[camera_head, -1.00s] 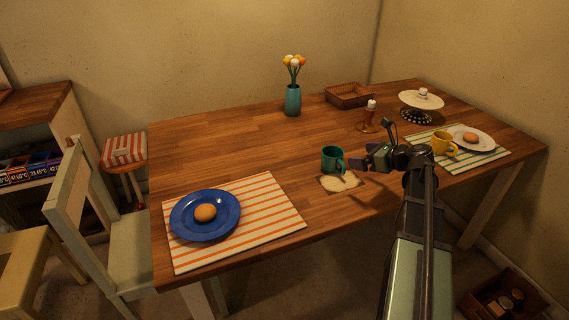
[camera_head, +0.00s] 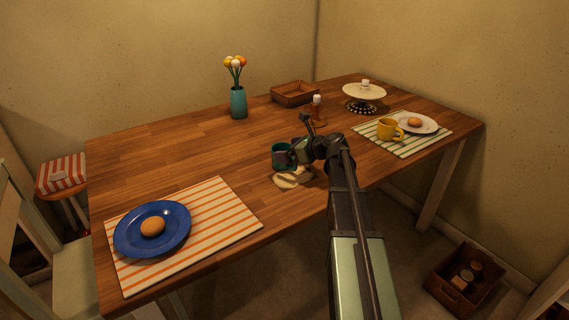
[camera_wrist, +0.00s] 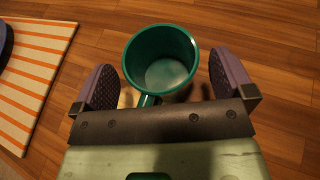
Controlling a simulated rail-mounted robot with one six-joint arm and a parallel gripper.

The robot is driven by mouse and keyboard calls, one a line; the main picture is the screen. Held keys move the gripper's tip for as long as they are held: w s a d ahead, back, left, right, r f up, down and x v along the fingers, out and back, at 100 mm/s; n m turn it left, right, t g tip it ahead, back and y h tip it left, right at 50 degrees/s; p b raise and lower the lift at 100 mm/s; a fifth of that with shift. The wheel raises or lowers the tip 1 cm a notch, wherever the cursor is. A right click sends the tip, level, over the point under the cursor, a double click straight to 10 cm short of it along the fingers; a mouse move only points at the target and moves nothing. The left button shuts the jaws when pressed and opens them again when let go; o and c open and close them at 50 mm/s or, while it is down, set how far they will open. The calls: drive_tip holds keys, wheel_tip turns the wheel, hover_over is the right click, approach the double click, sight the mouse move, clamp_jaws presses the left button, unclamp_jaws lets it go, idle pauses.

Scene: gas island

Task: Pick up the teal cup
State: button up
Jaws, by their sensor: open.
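The teal cup (camera_head: 281,153) stands upright near the front edge of the table, at the back of a small pale mat. In the wrist view the cup (camera_wrist: 160,62) is empty, with its handle toward my gripper. My gripper (camera_head: 292,153) is at the cup in the head view. In the wrist view its two purple-padded fingers (camera_wrist: 161,82) are open, one on each side of the cup, with a gap at each side. The small mat (camera_head: 291,178) lies in front of the cup.
A blue plate (camera_head: 127,239) with an egg lies on an orange-striped placemat (camera_head: 222,212) at left. A candle holder (camera_head: 318,114), a vase (camera_head: 238,103) and a wooden tray (camera_head: 294,94) stand farther back.

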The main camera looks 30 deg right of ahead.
drive_tip(key=c, duration=1)
drive_tip(key=shift+r, duration=0.1)
